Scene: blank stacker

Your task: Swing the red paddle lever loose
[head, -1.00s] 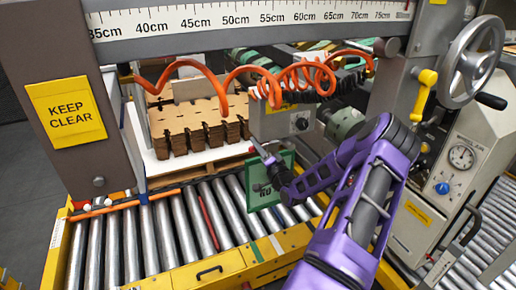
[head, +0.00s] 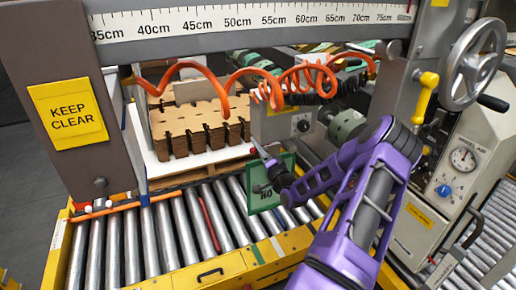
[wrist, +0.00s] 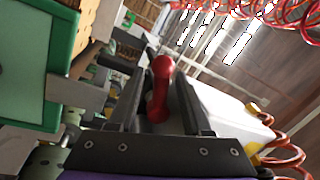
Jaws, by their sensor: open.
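The red paddle lever (wrist: 161,88) shows in the wrist view, standing between the two fingers of my gripper (wrist: 160,100). The fingers are apart, one on each side of it, with a narrow gap on the right. I cannot tell whether the left finger touches it. In the head view my gripper (head: 262,155) is at the front of the grey box (head: 283,126), just above the green sign.
The green sign (head: 270,190) hangs close below my gripper and also shows at left in the wrist view (wrist: 30,95). Orange coiled hoses (head: 300,80) hang above. Stacked cardboard (head: 195,128) stands to the left. Metal rollers (head: 160,235) lie below. A handwheel machine stands at right.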

